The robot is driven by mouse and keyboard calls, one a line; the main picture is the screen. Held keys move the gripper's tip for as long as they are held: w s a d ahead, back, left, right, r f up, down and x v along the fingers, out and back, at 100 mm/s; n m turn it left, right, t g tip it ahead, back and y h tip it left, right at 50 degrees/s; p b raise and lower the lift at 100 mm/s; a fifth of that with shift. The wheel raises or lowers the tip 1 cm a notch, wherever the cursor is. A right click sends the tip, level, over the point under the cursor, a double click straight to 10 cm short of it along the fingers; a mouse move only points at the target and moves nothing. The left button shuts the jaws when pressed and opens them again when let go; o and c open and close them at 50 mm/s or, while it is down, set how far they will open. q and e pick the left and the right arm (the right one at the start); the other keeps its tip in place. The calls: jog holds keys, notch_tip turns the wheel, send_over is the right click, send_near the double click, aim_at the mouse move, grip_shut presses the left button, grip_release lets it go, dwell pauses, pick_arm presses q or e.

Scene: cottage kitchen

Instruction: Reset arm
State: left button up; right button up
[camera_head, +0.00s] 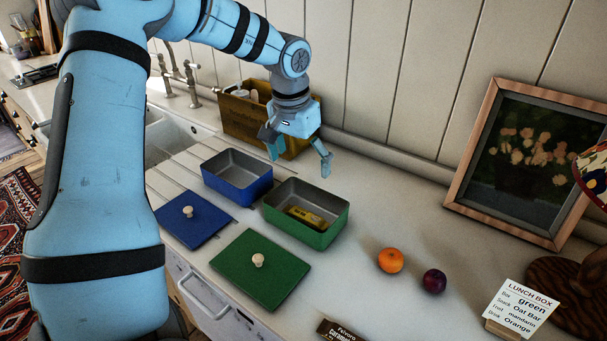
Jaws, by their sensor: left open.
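My left gripper (299,150) is open and empty. It hangs above the counter, behind the green box (322,238) and the blue box (232,188). The green box is open and holds a yellow packet (307,217) on its floor. The blue box is open and looks empty. The green lid (250,283) and the blue lid (176,222), each with a pale knob, lie flat in front of the boxes. My right gripper is not in view.
An orange fruit (390,261) and a dark plum (434,281) lie right of the boxes. A lunch box card (525,309), a framed picture (527,160) and a lamp (592,175) stand at the right. A wooden crate (237,117) stands behind the gripper by the wall.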

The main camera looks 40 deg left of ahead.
pick_arm(q)
jog(key=shift+s+r, duration=0.15)
jog(key=shift+r, duration=0.8)
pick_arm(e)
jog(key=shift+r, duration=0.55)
